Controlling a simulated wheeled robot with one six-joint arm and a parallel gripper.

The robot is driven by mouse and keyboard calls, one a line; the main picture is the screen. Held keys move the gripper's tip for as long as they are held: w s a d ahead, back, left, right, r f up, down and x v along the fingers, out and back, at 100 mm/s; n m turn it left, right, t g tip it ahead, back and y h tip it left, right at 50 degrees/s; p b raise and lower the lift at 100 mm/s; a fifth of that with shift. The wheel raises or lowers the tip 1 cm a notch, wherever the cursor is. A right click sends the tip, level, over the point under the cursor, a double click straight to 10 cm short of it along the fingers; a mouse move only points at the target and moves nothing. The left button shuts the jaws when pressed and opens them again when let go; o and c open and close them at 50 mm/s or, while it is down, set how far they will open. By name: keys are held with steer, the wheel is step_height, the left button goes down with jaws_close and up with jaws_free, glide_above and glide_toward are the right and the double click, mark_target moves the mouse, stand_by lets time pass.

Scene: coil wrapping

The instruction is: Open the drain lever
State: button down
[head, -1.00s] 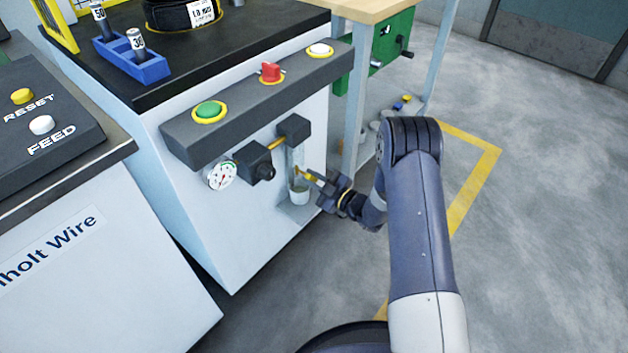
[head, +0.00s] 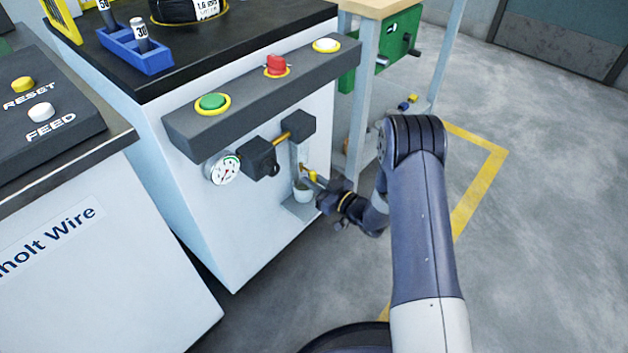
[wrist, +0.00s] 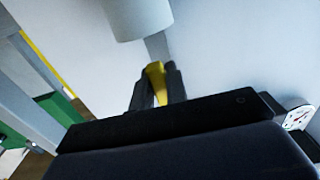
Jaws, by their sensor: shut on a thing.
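The drain lever (head: 312,175) is a small yellow handle below the dark block on the white machine's front. In the wrist view the yellow lever (wrist: 156,82) sits between the two dark fingers. My gripper (head: 322,182) is shut on the lever; its fingers also show in the wrist view (wrist: 157,88). A small pale cup (head: 302,191) stands on a shelf (head: 299,210) just left of the fingertips. The lever's pivot is too small to make out clearly.
A pressure gauge (head: 222,169) and a black regulator (head: 259,156) are left of the lever. A dark panel (head: 240,88) with green, red and white controls overhangs them. A bench leg (head: 361,100) stands behind my arm. Floor to the right is clear.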

stand_by(0.4)
steer(key=c, duration=1.4)
jaws_free()
steer(key=p+v, duration=0.2)
steer(key=v, duration=0.8)
steer(key=shift+s+d+p, duration=0.25)
steer(key=shift+s+p, duration=0.05)
steer(key=shift+w, duration=0.1)
steer(key=b+x, duration=0.2)
steer(key=x, duration=0.9)
steer(key=shift+b, duration=0.35)
steer(key=shift+d, duration=0.15)
